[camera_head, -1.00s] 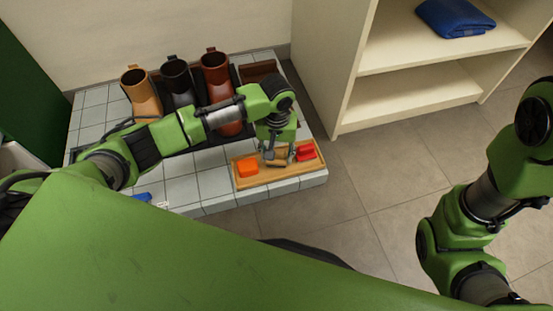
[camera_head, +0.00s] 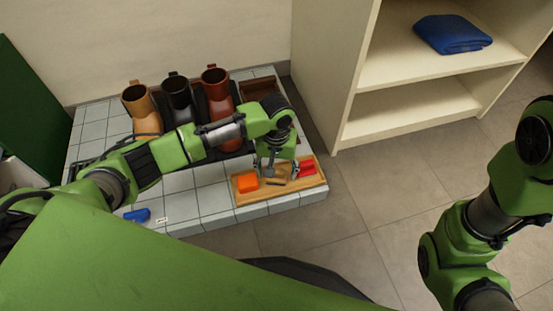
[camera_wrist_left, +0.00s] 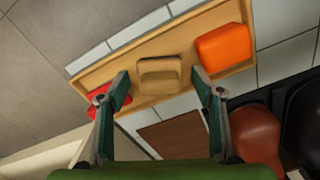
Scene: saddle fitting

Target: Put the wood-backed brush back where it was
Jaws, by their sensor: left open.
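The wood-backed brush (camera_head: 275,183) lies in the shallow wooden tray (camera_head: 292,191), between an orange block-like item (camera_head: 248,182) and a red item (camera_head: 307,168). In the left wrist view the tan brush back (camera_wrist_left: 160,75) shows whole, with the orange item (camera_wrist_left: 224,48) to its right and the red item (camera_wrist_left: 98,100) to its left, partly hidden by a finger. My left gripper (camera_head: 280,171) is open above the tray. Its fingers stand either side of the brush with gaps between. My right gripper is out of view; only my right arm shows.
Tan, black and brown boots (camera_head: 217,85) stand behind my left arm on the tiled platform (camera_head: 212,200), beside a dark wooden box (camera_head: 260,88). A blue item (camera_head: 137,215) lies at the front left. A cream shelf unit (camera_head: 410,122) holds a folded blue cloth (camera_head: 453,33).

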